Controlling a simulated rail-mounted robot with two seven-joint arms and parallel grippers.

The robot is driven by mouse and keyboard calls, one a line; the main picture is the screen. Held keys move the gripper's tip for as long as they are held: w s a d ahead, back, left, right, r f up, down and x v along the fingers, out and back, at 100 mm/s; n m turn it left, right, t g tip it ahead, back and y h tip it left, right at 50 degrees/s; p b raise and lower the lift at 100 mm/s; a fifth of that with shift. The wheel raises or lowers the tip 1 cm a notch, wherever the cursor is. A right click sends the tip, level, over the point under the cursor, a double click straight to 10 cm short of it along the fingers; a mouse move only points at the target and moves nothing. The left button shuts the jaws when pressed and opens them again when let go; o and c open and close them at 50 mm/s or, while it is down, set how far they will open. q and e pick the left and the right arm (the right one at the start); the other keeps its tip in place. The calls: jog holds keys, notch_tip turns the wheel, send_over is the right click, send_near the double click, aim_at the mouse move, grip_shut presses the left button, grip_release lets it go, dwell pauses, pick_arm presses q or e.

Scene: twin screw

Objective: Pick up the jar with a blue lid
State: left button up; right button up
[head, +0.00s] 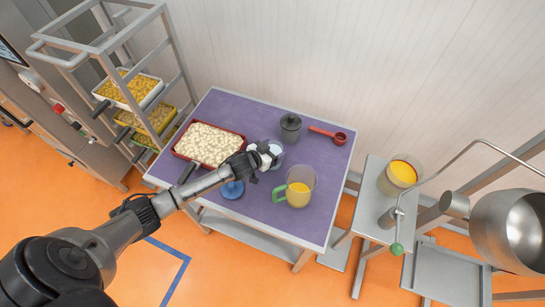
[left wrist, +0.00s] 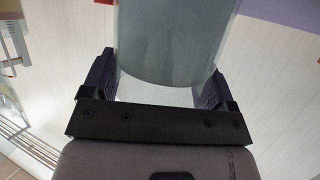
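A round blue lid-like piece (head: 232,189) lies on the purple table, apart from my left gripper and to its lower left. My left gripper (head: 268,154) reaches over the middle of the table, at a clear glass jar (head: 277,159) that it partly hides. In the left wrist view a large pale, see-through cylinder (left wrist: 175,45) stands between the fingers of my left gripper (left wrist: 158,88) and fills most of the gap. I cannot tell whether both fingers press on it. No blue lid shows on it. My right gripper is not in view.
A green-handled pitcher (head: 299,186) of yellow liquid stands close right of the gripper. A red-rimmed tray (head: 211,145), a dark lidded pot (head: 290,127) and a red scoop (head: 329,133) share the purple table (head: 325,195). A steel stand (head: 370,205) is at the right, a tray rack (head: 180,45) at the left.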

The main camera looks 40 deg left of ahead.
pick_arm(q)
jog(key=shift+r, duration=0.1)
jog(key=c, duration=0.5)
